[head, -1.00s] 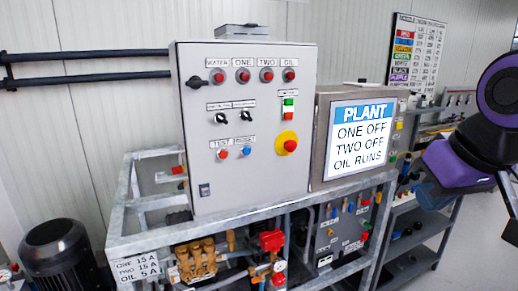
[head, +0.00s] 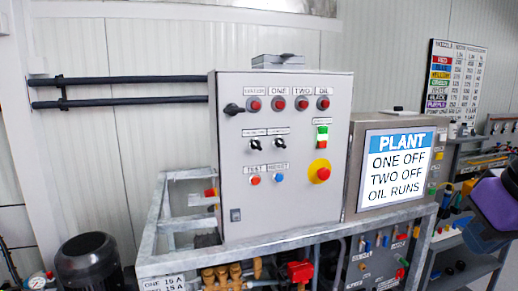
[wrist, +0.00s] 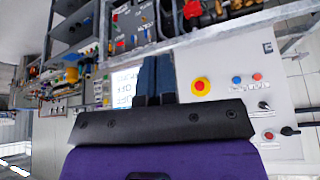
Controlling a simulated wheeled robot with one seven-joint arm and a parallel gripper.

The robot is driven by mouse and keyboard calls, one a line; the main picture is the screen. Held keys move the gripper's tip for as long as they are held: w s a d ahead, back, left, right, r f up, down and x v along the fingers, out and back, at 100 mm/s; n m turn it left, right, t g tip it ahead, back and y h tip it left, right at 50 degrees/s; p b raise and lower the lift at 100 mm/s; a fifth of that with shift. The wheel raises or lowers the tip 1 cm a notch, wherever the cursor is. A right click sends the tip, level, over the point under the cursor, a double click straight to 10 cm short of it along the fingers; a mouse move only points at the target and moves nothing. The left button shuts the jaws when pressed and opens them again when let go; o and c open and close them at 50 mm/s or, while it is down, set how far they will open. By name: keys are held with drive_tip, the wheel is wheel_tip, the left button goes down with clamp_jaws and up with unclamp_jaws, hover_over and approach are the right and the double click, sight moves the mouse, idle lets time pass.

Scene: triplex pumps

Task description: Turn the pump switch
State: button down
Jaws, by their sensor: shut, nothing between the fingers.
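A grey control cabinet (head: 300,215) carries two small black rotary switches, the left one (head: 255,146) and the right one (head: 281,142); their labels are too small to read surely. A larger black handle (head: 232,109) sits at its upper left. A row of red lamps (head: 279,104) is on top, labelled ONE, TWO and OIL among others. A black switch (wrist: 264,105) also shows in the wrist view, which is turned over. My gripper (wrist: 154,60) is shut and empty, its fingers in front of the sign, apart from the switches. In the head view my purple arm is at the right edge.
A sign (head: 399,168) reads PLANT, ONE OFF, TWO OFF, OIL RUNS. The cabinet has a green-and-red button block (head: 321,137), a red-on-yellow stop button (head: 320,171) and a metal frame (head: 155,237) below. A black motor (head: 88,262) stands at lower left, shelves at right.

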drive_tip(key=c, duration=1.8)
unclamp_jaws()
drive_tip(key=shift+c, duration=0.2)
drive_tip(key=o, duration=0.4)
drive_tip(key=shift+w, duration=0.1)
drive_tip(key=shift+c, duration=0.2)
drive_tip(key=o, duration=0.3)
drive_tip(key=w+a+n+t+y, duration=0.1)
drive_tip(key=w+a+n+t, duration=0.2)
drive_tip(key=w, duration=0.9)
drive_tip(key=shift+a+r+n+t, duration=0.15)
drive_tip(key=shift+n+t, duration=0.25)
drive_tip(key=shift+t, duration=0.2)
drive_tip(key=n+t+y, duration=0.8)
drive_tip(key=n+y, duration=0.2)
drive_tip(key=n, duration=0.2)
approach(257, 146)
drive_tip(key=shift+t, duration=0.3)
drive_tip(key=x, duration=0.8)
drive_tip(key=shift+w+a, duration=0.25)
drive_tip(key=shift+w, duration=0.15)
clamp_jaws()
